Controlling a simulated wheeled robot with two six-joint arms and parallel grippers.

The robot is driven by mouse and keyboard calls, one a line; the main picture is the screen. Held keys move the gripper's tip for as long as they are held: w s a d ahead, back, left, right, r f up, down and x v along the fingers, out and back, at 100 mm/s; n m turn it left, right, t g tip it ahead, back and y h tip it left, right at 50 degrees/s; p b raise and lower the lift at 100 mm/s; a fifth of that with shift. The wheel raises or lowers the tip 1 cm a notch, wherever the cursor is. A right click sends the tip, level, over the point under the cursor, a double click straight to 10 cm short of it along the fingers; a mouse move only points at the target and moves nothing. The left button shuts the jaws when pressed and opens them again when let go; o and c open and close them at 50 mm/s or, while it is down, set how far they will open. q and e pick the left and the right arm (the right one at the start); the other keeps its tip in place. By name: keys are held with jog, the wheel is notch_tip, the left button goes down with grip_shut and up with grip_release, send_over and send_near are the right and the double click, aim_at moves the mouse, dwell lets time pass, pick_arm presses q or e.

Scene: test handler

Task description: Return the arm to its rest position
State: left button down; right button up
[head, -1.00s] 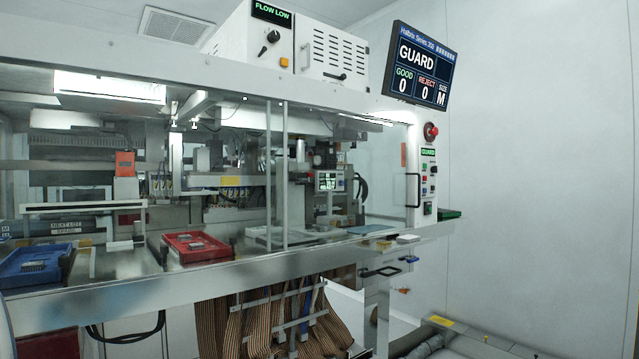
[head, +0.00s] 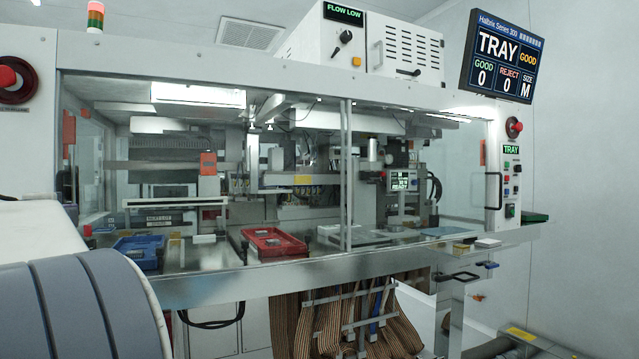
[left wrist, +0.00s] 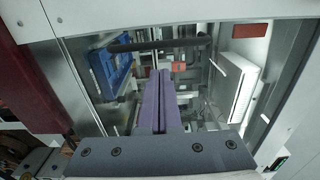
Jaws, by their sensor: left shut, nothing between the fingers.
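My left gripper (left wrist: 162,72) shows in the left wrist view with its two long purple fingers together and nothing between them. Its fingers point toward the clear front of the test handler, beside a dark handle bar (left wrist: 155,44). In the head view, a large white and grey part of my own arm fills the lower left corner, but no fingers show there. My right gripper is in neither view.
The test handler's front ledge (head: 330,266) crosses the head view. Behind its glass are a blue tray (head: 121,246) and a red tray (head: 247,235). The screen (head: 497,54) reads TRAY and GOOD. A red button (head: 8,76) is at far left.

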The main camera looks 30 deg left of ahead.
pick_arm(q)
jog(key=shift+s+d, duration=0.25)
jog(key=shift+d, duration=0.3)
